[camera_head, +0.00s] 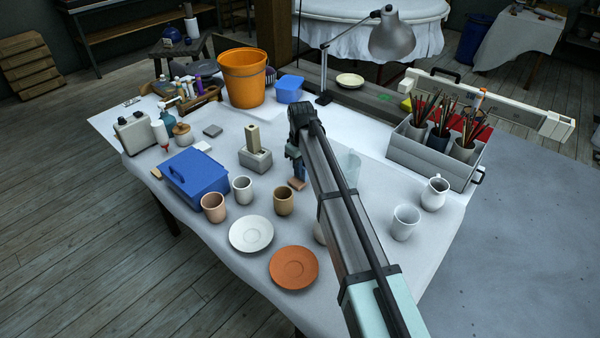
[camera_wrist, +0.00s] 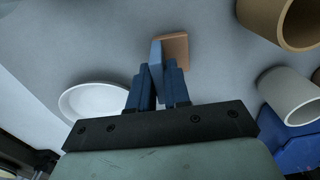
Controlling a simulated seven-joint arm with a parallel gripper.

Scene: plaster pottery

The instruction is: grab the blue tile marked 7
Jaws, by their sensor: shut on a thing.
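In the wrist view, my gripper (camera_wrist: 160,76) has its blue fingers closed on a thin blue tile (camera_wrist: 156,54), seen nearly edge-on between the fingertips. No number can be read on it. A tan tile (camera_wrist: 175,48) lies on the table just past the blue tile. In the head view, my gripper (camera_head: 298,168) points down at the middle of the table, and the tan tile (camera_head: 296,184) shows just below it. The blue tile cannot be told apart from the fingers there.
A brown cup (camera_head: 284,201), a white cup (camera_head: 243,190) and a pink cup (camera_head: 213,208) stand left of my gripper, with a blue box (camera_head: 195,176) beyond. White (camera_head: 251,234) and orange (camera_head: 294,267) plates lie in front. My arm hides part of the table.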

